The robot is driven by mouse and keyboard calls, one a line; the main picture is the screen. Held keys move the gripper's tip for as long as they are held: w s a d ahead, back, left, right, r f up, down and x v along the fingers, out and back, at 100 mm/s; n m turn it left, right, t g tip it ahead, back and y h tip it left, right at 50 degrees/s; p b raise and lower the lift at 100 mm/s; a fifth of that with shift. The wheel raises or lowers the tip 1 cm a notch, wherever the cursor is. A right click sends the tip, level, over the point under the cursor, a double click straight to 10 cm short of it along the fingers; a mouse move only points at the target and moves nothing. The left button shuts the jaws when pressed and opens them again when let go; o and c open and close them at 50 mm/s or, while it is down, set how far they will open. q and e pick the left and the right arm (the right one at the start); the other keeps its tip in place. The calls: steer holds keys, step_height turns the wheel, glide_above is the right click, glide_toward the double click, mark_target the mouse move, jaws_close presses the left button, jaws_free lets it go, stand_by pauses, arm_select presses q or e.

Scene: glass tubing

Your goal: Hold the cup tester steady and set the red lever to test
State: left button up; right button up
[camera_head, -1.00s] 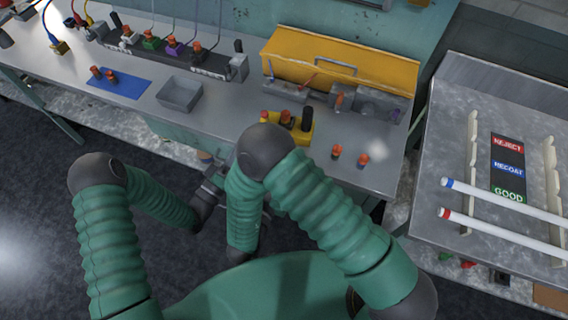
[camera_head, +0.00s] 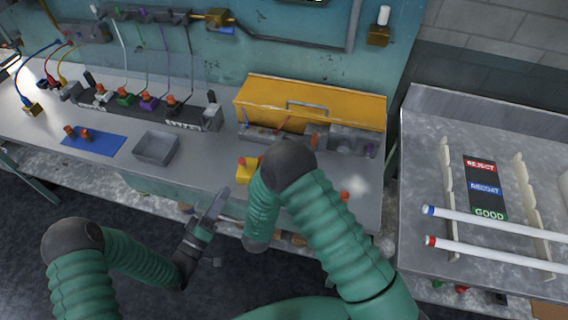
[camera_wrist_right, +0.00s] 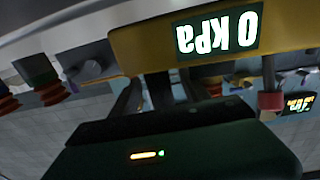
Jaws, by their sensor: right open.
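The yellow cup tester (camera_head: 245,170) stands near the bench's front edge in the head view, mostly hidden behind my right arm. In the right wrist view its yellow body (camera_wrist_right: 150,50) fills the top, with a lit display upside down reading 0 kPa.
A yellow-orange cover (camera_head: 310,100) stands behind the tester. A grey tray (camera_head: 156,149) and a blue mat (camera_head: 98,144) with orange-red cups lie to the left. At right, a metal table (camera_head: 440,110) carries a rack with two white tubes (camera_head: 490,221).

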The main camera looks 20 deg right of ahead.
steer(key=shift+c, duration=0.4)
jaws_close()
stand_by(1.0)
